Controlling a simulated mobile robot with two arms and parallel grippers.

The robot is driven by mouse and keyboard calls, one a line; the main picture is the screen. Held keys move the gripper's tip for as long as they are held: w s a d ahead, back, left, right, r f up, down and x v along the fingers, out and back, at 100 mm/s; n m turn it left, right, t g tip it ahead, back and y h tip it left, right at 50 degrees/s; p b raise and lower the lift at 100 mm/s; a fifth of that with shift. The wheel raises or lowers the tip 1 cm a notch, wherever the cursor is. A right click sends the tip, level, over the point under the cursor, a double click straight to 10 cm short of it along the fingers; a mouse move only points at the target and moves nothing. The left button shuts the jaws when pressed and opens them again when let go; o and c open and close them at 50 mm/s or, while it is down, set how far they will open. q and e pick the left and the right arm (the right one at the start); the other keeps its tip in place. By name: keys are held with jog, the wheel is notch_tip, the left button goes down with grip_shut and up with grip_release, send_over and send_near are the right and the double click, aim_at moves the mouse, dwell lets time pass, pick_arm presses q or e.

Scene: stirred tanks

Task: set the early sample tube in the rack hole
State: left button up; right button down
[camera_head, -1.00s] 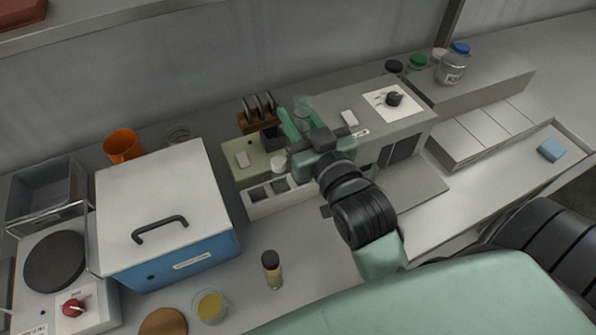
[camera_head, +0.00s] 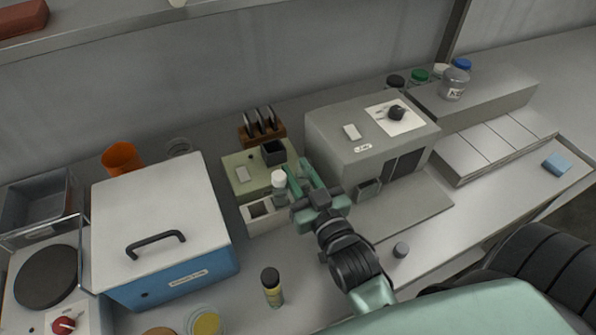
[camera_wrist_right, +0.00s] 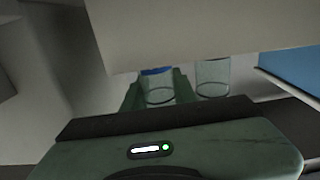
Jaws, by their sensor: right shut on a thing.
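My right gripper (camera_head: 303,180) is low at the right end of the white rack (camera_head: 262,226), which has square openings in its top. In the right wrist view, it (camera_wrist_right: 160,88) is shut on a clear sample tube (camera_wrist_right: 158,92) with a blue band near its top. In the head view the fingers mostly hide this tube. A white-capped clear tube (camera_head: 279,180) stands just left of the fingers; a clear tube (camera_wrist_right: 213,77) shows beside the held one in the wrist view. Whether the held tube sits in a hole cannot be told. My left gripper is not in view.
A green block (camera_head: 238,160) and a grey box (camera_head: 335,140) stand close behind and right. A blue box with a white lid (camera_head: 150,215) is at left. A black-capped vial (camera_head: 271,288) stands in front. Bare bench lies between vial and rack.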

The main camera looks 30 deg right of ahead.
jog(key=shift+f, duration=0.55)
